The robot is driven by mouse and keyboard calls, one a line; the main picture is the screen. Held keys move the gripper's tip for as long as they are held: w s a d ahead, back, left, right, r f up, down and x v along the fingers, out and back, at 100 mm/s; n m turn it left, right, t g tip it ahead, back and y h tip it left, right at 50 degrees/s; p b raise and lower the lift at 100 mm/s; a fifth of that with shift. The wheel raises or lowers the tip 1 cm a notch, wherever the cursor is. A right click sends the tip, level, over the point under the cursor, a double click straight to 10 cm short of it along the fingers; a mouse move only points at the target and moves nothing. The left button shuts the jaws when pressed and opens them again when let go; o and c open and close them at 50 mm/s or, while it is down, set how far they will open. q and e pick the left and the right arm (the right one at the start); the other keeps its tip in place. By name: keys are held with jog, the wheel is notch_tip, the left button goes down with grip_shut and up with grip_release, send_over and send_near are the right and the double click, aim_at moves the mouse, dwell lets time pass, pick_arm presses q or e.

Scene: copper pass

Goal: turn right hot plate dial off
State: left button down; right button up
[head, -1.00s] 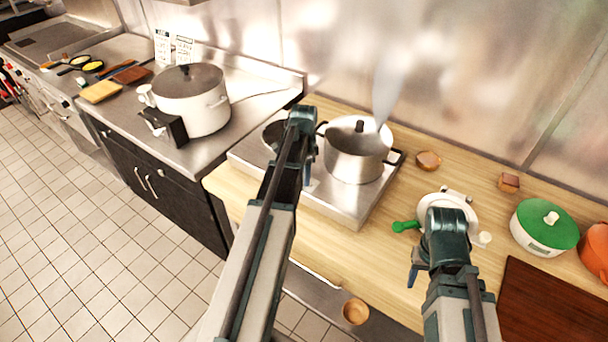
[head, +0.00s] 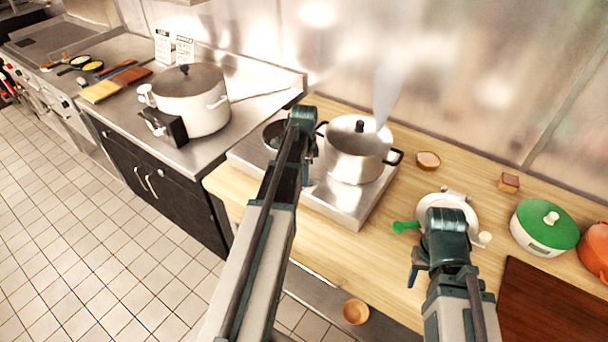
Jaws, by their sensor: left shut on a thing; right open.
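My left gripper (head: 308,182) is over the middle of the hot plate, by the pot's left side. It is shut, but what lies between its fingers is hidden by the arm. The right dial cannot be made out. My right gripper (head: 414,275) is open over the counter, in front of a white plate (head: 468,207).
A green item (head: 405,226) lies beside the plate. A green-lidded pot (head: 543,228), an orange pot (head: 597,250) and a dark red board (head: 550,305) are at the right. A small wooden bowl (head: 356,311) is near the front. A large white pot (head: 195,105) stands at left.

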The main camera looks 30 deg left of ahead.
pick_arm(q)
jog(key=shift+c, duration=2.3)
grip_release()
jog(key=shift+r, duration=0.1)
notch_tip(320, 180, up, 14)
jog(key=p, duration=1.3)
jog(key=shift+f+p, duration=0.2)
jog(key=shift+p, duration=0.2)
jog(key=s+d+f+n+b, duration=0.2)
jog(key=s+d+f+b, duration=0.2)
jog(key=d, duration=0.6)
jog(key=s+d+f+n+b, duration=0.2)
jog(key=s+d+f+b, duration=0.3)
jog(key=d, duration=0.5)
jog(key=s+d+f+n+y+b, duration=0.1)
jog(key=s+d+f+n+b, duration=0.1)
jog(key=s+d+f+b, duration=0.3)
jog(key=s+d, duration=0.3)
jog(key=d, duration=0.2)
jog(key=shift+d+f+b, duration=0.2)
jog(key=shift+f+b, duration=0.05)
jog(key=shift+b, duration=0.05)
